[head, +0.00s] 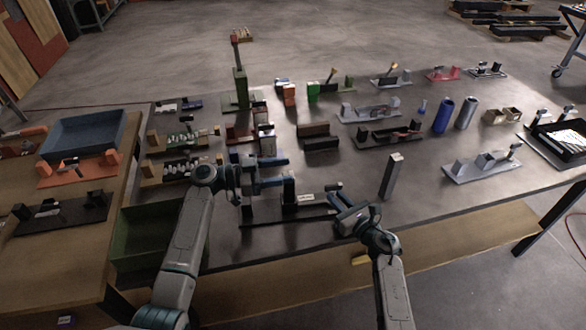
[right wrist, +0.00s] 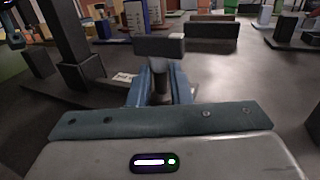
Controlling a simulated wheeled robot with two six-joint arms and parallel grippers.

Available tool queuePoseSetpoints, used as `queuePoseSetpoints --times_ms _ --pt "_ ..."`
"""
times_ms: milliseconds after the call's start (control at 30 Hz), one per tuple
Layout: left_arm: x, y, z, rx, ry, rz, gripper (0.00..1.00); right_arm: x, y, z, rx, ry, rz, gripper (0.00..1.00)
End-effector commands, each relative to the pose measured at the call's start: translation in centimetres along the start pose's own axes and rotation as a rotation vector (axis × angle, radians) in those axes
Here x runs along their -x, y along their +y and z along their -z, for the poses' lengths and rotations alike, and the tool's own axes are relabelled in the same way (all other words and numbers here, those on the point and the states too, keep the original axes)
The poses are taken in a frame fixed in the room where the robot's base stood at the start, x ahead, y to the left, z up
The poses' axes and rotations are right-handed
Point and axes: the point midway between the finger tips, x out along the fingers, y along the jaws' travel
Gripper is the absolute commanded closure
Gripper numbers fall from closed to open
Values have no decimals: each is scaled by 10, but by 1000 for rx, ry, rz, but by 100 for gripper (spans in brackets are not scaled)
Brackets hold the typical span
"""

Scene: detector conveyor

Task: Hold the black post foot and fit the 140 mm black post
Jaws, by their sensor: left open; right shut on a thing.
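A black fixture on a dark base plate (head: 262,223) lies on the table between my grippers. An upright black post (head: 289,192) stands there; the right wrist view shows the post (right wrist: 66,35) in a wider black foot (right wrist: 83,72). My left gripper (head: 287,170) is open beside the post's top; contact cannot be told. My right gripper (head: 337,203) is shut on a dark piece with a block on top (right wrist: 160,47), at the fixture's right end. Its lower part is hidden between the fingers, so I cannot tell whether this belongs to the foot.
A separate upright dark post (head: 389,177) with a pale top stands to the right of my right gripper. A green bin (head: 145,238) is at the left. Table space in front of the separate post is clear.

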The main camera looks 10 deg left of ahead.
Motion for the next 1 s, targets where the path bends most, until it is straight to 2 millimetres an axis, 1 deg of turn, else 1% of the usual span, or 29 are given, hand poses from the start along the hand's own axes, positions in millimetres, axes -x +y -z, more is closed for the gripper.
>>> queuePoseSetpoints --times_ms 33,200,300,400,567,900,933,1000 --pt "13 0 -2 0 -5 2 48 0 0 0 0 0 1 100" --pt "48 0 0 -1 -3 2 48 0 0 0 1 0 1 100" --pt "64 0 0 -1 -2 2 48 0 0 0 1 0 1 100" --pt "74 0 0 -1 0 1 48 0 0 0 1 0 1 100" --pt "81 0 1 -1 1 0 48 0 0 0 1 0 0 100" --pt "80 0 1 -2 2 0 48 0 0 -1 1 -1 1 100" --pt "80 0 1 -2 2 0 48 0 0 -1 1 -1 1 76" --pt "80 0 1 -2 2 0 48 0 0 -1 1 -1 1 63"
